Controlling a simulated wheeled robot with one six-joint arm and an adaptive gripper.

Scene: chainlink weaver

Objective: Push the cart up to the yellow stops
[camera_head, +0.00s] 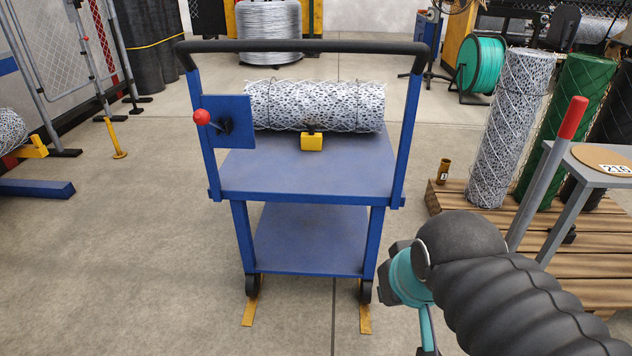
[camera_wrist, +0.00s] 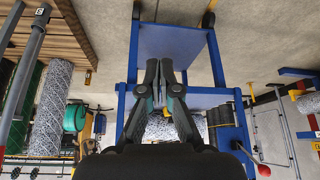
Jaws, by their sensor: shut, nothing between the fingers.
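The blue cart (camera_head: 300,178) stands upright in front of me, its black push handle (camera_head: 300,46) across the near top. It also shows upside down in the wrist view (camera_wrist: 172,42). A wire mesh roll (camera_head: 315,104) lies on its top deck, behind a yellow block (camera_head: 312,142). A red-knobbed lever (camera_head: 203,117) sits on a blue plate at the handle's left post. My gripper (camera_wrist: 159,66) is shut and empty, in front of the cart in the wrist view; whether it touches the cart is unclear. I cannot make out the yellow stops for certain.
Yellow floor strips (camera_head: 250,311) show at the cart's near wheels. A pallet (camera_head: 450,207) with upright mesh rolls and a grey table (camera_head: 612,163) stand at right. A small yellow post (camera_head: 115,138) stands at left. The floor left of the cart is clear.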

